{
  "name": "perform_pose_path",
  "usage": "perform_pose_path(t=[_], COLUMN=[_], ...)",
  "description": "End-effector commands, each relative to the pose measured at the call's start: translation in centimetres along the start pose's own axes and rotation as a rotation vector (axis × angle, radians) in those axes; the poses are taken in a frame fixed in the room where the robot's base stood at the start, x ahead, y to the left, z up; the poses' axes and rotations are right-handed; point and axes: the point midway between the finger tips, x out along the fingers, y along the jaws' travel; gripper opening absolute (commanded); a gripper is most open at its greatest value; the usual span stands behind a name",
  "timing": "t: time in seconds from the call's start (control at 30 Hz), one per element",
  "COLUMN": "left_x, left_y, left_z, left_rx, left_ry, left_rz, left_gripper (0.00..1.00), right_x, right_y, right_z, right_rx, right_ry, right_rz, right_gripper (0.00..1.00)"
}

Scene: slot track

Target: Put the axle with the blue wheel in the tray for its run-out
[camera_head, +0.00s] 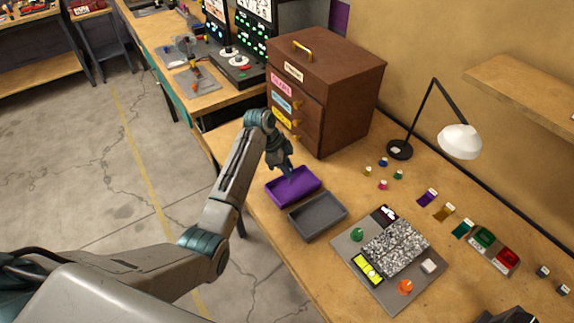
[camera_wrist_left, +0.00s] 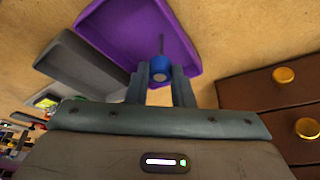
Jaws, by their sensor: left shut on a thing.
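My left gripper (camera_head: 289,170) comes in from the left over the purple tray (camera_head: 308,193). In the left wrist view its fingers (camera_wrist_left: 160,88) are shut on the axle with the blue wheel (camera_wrist_left: 159,66). The blue wheel sits between the fingertips, and a thin axle (camera_wrist_left: 161,43) sticks out beyond it toward the purple tray (camera_wrist_left: 115,27). I cannot tell whether the axle touches the tray floor. A grey tray (camera_head: 318,218) lies beside the purple one and also shows in the left wrist view (camera_wrist_left: 82,70). Both trays look otherwise empty.
A brown drawer cabinet (camera_head: 340,80) stands close behind the purple tray. A grey board (camera_head: 385,290) with a speckled panel (camera_head: 395,247) lies to the right. Small coloured pieces (camera_head: 383,185) lie near the lamp (camera_head: 459,140). Coloured blocks line the right side.

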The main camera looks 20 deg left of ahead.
Motion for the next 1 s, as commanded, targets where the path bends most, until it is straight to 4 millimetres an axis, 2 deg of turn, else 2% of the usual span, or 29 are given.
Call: perform_pose_path(t=[0.17,0.2,0.3,0.67,0.77,1.0], left_x=[0.2,0.2,0.2,-0.2,-1.3,-6.3], left_y=[0.0,0.0,0.0,0.0,-0.1,-0.2], left_z=[0.0,0.1,0.0,0.0,0.1,0.1], left_rx=[0.0,0.0,0.0,0.0,0.0,0.001], left_ry=[0.0,0.0,0.0,0.001,0.001,0.0], left_rz=[0.0,0.0,0.0,-0.002,-0.004,-0.007], left_gripper=[0.0,0.23,0.42,0.43,0.43,0.43], right_x=[0.1,0.1,0.1,0.2,0.7,2.4], right_y=[0.1,0.1,0.1,-0.4,-0.6,-0.8], right_z=[0.0,0.0,0.0,0.0,0.1,0.2], right_rx=[0.0,0.0,0.0,0.002,0.003,0.003], right_ry=[0.0,0.0,0.0,0.0,0.0,0.0], right_rz=[0.001,0.001,0.001,-0.004,-0.006,-0.006], right_gripper=[0.36,0.36,0.36,0.36,0.36,0.36])
